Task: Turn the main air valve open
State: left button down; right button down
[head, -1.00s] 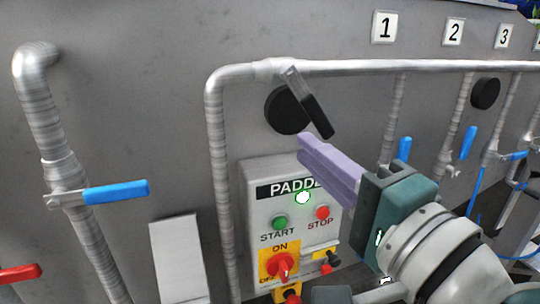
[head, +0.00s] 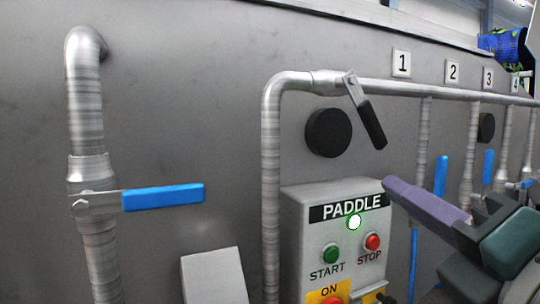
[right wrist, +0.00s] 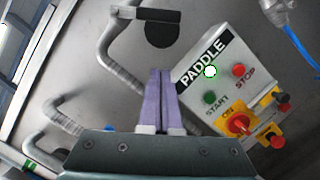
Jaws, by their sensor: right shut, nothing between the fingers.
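A lever valve with a black handle (head: 371,124) sits on the horizontal metal pipe near its left bend; no label on it shows. Its handle slants down and to the right across the pipe's line. It also shows at the top of the right wrist view (right wrist: 142,13). My right gripper (head: 390,186) has its purple fingers shut and empty. In the head view its tips appear below the handle's lower end, beside the top right corner of the PADDLE box. In the right wrist view its fingertips (right wrist: 159,72) appear apart from the handle. My left gripper is not in view.
The PADDLE control box (head: 335,232) has a lit lamp, START and STOP buttons and a switch. A round black disc (head: 328,132) is on the wall. A blue-handled valve (head: 162,198) sits on the left pipe. Several blue-handled drops stand at right, below numbered plates.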

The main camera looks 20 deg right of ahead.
aim_at(378, 144)
jog(key=w+d+r+p, duration=0.1)
jog(key=w+p, duration=0.1)
jog(key=w, duration=0.1)
jog(key=w+d+r+p, duration=0.1)
jog(key=w+d+p, duration=0.1)
jog(key=w, duration=0.1)
jog(key=w+d+r+p, duration=0.1)
jog(key=w+p, duration=0.1)
jog(key=w, duration=0.1)
jog(key=shift+w+d+r, duration=0.15)
jog(key=shift+w+r, duration=0.15)
jog(key=shift+r, duration=0.05)
jog(key=shift+d, duration=0.1)
jog(key=shift+d, duration=0.1)
jog(key=shift+d+r+n, duration=0.1)
jog(key=shift+d+n, duration=0.1)
jog(key=shift+n, duration=0.2)
